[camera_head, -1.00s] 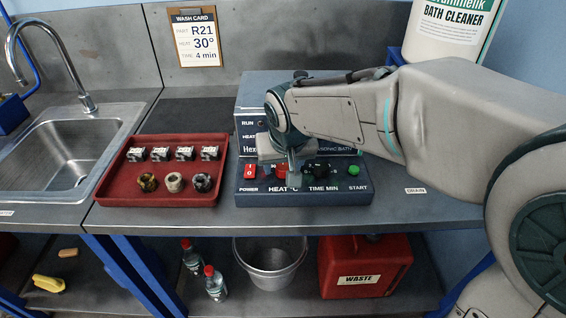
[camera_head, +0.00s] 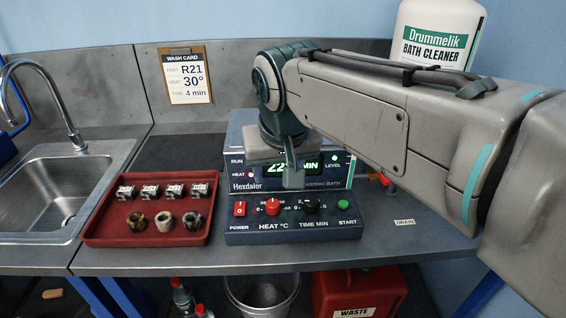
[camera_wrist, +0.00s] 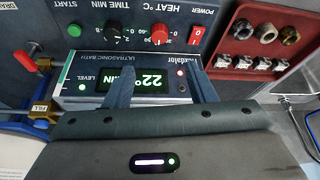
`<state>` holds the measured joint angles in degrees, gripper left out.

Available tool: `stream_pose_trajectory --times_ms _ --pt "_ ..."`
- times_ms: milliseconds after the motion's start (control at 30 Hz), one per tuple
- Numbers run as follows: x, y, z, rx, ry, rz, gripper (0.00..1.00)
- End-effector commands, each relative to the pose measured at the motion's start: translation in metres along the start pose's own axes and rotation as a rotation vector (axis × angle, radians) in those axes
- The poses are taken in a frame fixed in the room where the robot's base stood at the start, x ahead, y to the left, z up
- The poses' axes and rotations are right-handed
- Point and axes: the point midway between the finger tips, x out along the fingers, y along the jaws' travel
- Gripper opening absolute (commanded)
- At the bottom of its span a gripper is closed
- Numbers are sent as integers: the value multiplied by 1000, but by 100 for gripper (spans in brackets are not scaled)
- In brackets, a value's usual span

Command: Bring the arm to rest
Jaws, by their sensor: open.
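My arm reaches in from the right in the head view. My gripper (camera_head: 292,170) points down in front of the ultrasonic bath (camera_head: 242,186), above its control panel, and hides part of the display. In the wrist view, the two fingers of my gripper (camera_wrist: 160,88) stand apart with nothing between them, over the bath's lit display (camera_wrist: 135,80) reading 22° and MIN. The panel carries a red power switch (camera_head: 240,209), a red heat knob (camera_head: 272,207), a black time knob (camera_head: 311,205) and a green start button (camera_head: 343,205). I cannot tell whether the fingers touch the bath.
A red tray (camera_head: 97,238) with several labelled blocks and three rings sits left of the bath. A sink (camera_head: 60,190) is further left. A large bath cleaner container (camera_head: 437,40) stands at the back right. A waste can (camera_head: 360,290) and bucket (camera_head: 262,290) stand below.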

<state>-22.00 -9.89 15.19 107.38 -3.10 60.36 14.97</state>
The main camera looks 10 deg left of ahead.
Motion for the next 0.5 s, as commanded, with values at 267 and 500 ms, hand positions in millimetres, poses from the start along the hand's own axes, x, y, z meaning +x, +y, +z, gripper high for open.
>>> stream_pose_trajectory --times_ms 267,500 --pt "0 6 2 9 -3 6 51" --pt "3 97 56 152 -54 86 51"
